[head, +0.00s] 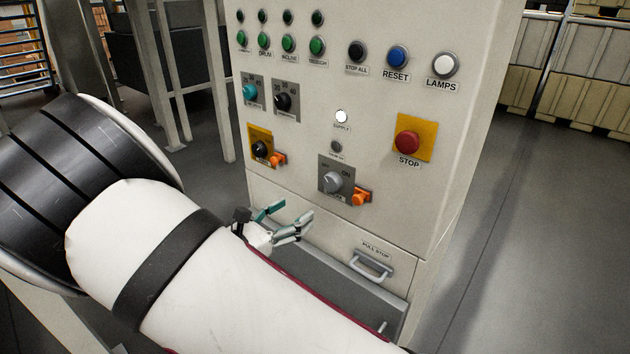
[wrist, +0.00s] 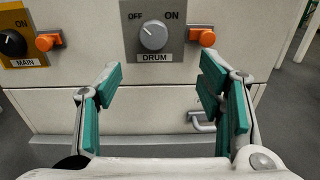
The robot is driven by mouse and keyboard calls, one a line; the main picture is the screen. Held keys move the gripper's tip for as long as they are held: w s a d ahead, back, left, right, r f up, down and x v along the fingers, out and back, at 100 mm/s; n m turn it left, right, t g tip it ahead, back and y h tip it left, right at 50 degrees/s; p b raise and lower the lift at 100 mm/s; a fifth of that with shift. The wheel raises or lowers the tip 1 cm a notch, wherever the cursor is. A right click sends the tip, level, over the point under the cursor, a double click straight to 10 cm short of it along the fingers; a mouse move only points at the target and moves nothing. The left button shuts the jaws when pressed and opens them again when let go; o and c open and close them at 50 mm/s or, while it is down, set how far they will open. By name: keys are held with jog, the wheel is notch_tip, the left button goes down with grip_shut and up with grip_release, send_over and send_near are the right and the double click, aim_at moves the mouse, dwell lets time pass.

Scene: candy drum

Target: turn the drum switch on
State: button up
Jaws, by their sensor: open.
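The drum switch (wrist: 153,36) is a round grey knob on a grey plate marked OFF, ON and DRUM. It is at the top middle of the wrist view, and it also shows low on the panel in the head view (head: 332,182). Its pointer seems turned toward OFF, but the mark is small. My gripper (wrist: 160,82) is open and empty, its green-padded fingers spread below the knob and apart from it. In the head view, my gripper (head: 294,211) is in front of the panel, below and left of the switch.
An orange piece (wrist: 207,37) sits right beside the drum plate. The MAIN switch (wrist: 12,43) is to its left, with another orange piece (wrist: 48,41). A red STOP button (head: 407,143) is at upper right. A drawer handle (head: 371,265) projects below.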

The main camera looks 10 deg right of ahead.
aim_at(329, 184)
jog(key=x, duration=1.3)
jog(key=shift+w+a, duration=0.1)
jog(key=shift+w, duration=0.5)
jog(key=c, duration=1.2)
